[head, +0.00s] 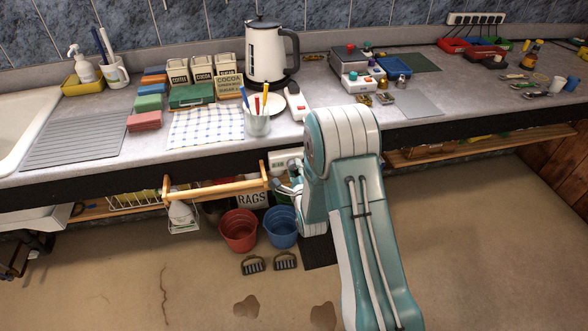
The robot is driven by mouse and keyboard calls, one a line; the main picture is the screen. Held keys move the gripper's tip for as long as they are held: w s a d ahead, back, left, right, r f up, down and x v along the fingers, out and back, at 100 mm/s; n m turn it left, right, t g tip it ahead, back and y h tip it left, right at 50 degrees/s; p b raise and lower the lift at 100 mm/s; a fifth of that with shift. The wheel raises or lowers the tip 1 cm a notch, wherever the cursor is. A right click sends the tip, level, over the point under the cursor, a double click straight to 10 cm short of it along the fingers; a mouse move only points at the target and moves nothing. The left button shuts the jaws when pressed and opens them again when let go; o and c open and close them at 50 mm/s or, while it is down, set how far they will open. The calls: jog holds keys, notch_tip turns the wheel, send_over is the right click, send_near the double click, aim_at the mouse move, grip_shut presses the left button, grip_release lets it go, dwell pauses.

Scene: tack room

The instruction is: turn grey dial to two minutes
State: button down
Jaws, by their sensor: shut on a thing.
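A pale box with a small greenish label or display (281,160) is fixed to the dark front edge of the counter. My gripper (284,180) is at the underside of this box, reaching in from the right. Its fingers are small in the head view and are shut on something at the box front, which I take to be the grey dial. The dial itself is hidden by the fingers and wrist, so its pointer and markings cannot be read.
A wooden rail (216,187) juts out left of my gripper. A red bucket (238,231) and a blue bucket (281,228) stand below. Above on the counter (330,125) are a glass of pens (257,122) and a kettle (266,52). The floor at front left is mostly clear.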

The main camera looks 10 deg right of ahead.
jog(key=shift+f, duration=0.2)
jog(key=shift+c, duration=1.5)
grip_release()
jog(key=shift+r, duration=0.1)
jog(key=s, duration=1.2)
